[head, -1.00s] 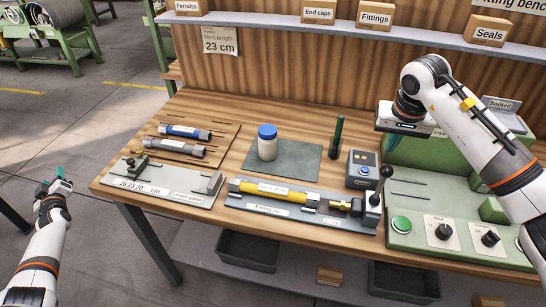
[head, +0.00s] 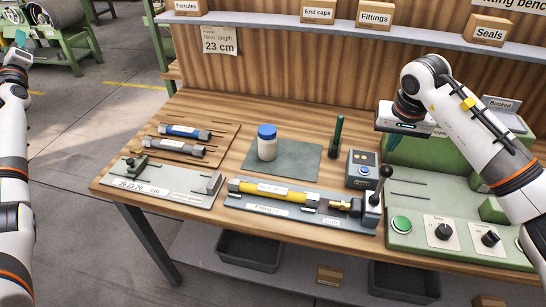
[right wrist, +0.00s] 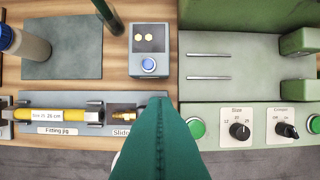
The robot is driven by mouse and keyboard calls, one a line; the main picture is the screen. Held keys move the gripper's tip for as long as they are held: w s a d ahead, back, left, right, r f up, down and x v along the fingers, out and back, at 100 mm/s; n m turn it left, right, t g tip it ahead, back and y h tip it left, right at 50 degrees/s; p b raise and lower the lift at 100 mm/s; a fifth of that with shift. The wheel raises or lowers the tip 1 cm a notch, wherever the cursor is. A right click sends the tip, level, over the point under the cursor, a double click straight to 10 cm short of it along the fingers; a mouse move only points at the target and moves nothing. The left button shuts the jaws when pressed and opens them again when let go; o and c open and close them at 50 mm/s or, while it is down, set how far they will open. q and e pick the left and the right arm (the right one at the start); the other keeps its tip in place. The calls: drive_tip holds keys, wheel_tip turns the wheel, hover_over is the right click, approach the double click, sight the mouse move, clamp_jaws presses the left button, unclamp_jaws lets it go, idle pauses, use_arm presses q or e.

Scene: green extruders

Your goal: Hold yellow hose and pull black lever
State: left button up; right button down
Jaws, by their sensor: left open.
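The yellow hose (head: 285,194) lies in the fitting jig (head: 262,208) at the bench's front, with a metal nut at its left end. A brass fitting (head: 339,206) sits apart to its right on the slide. The black lever (head: 386,172) stands upright with a ball knob at the jig's right end. My left gripper (head: 18,42) is open and empty, far left and off the bench. My right gripper (right wrist: 160,105) hangs above the bench near the lever. Its teal finger fills the lower middle of the right wrist view and hides the lever; its opening cannot be told.
A small control box (head: 362,170) with a blue button stands behind the lever. A green machine (head: 430,190) with knobs is at the right. A blue-capped bottle (head: 267,143) and dark green marker (head: 337,136) stand behind the jig. A length gauge (head: 165,184) is left.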

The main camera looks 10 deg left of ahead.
use_arm(q)
drive_tip(key=w+d+f+m+h, duration=0.5)
drive_tip(key=w+d, duration=0.2)
drive_tip(key=d, duration=0.3)
drive_tip(key=w+d+f+m+h, duration=0.45)
drive_tip(key=w+d+h, duration=0.2)
drive_tip(key=d, duration=0.25)
drive_tip(key=w+d+f+m+g+h, duration=0.2)
drive_tip(key=d+f+m+h, duration=0.15)
drive_tip(key=d, duration=0.65)
drive_tip(key=w+d+f+m+g+h, duration=0.2)
drive_tip(key=d+f+m, duration=0.25)
drive_tip(key=d, duration=0.45)
drive_tip(key=m+g+y, duration=0.3)
drive_tip(key=m+g, duration=1)
drive_tip(key=m, duration=0.3)
approach(273, 189)
wheel_tip(273, 189, down, 10)
drive_tip(key=shift+s+f, duration=0.1)
